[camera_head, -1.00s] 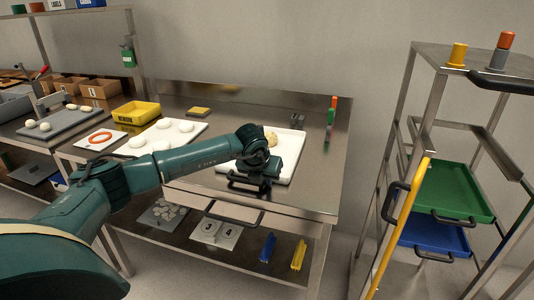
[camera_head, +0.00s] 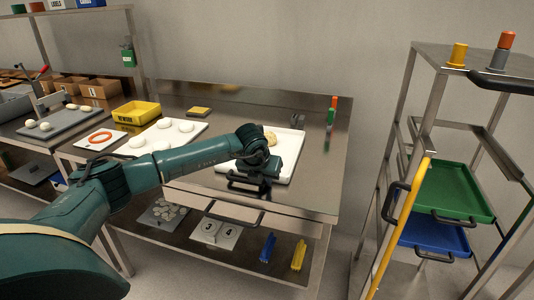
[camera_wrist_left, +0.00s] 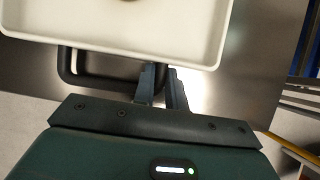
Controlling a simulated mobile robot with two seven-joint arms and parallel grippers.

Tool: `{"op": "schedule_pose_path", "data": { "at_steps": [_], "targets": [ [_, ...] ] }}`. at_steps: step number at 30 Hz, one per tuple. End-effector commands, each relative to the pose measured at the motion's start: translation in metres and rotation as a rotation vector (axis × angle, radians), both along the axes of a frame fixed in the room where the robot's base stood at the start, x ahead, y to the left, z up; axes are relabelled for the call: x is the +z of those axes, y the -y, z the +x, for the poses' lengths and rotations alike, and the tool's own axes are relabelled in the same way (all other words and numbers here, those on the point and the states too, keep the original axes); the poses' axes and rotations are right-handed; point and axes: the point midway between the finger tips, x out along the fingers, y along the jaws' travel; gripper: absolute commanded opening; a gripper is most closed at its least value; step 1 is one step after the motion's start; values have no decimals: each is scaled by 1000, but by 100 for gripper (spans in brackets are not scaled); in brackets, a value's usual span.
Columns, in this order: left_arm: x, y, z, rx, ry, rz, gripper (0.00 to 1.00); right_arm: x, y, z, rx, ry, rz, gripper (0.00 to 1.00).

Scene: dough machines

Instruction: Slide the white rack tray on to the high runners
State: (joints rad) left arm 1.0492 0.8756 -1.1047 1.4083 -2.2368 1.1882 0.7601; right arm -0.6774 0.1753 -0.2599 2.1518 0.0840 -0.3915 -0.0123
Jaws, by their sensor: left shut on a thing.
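The white rack tray (camera_head: 288,168) lies on the steel table with a pale dough piece (camera_head: 270,138) on it. Its rim fills the top of the left wrist view (camera_wrist_left: 120,45). A dark loop handle (camera_wrist_left: 72,70) stands out from its front side. My left gripper (camera_head: 248,184) is at the tray's front edge. In the wrist view its fingers (camera_wrist_left: 163,85) are close together at the right part of the handle, shut on it. The steel rack at right has upper runners (camera_head: 500,158) above a green tray (camera_head: 450,190), with no tray on them. My right gripper is out of view.
A blue tray (camera_head: 432,238) sits below the green one. A yellow upright bar (camera_head: 400,230) stands at the rack's front left. A white board with dough balls (camera_head: 163,137) lies left of the tray. A floor gap separates table and rack.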

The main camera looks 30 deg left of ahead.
Motion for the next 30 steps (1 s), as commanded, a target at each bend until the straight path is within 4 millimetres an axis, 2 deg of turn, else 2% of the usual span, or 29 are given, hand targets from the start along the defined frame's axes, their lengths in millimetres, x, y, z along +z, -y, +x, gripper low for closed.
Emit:
{"op": "schedule_pose_path", "data": {
  "at_steps": [30],
  "targets": [
    [22, 0, 1, -3, 6, 1, 0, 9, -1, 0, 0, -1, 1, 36]
  ]
}}
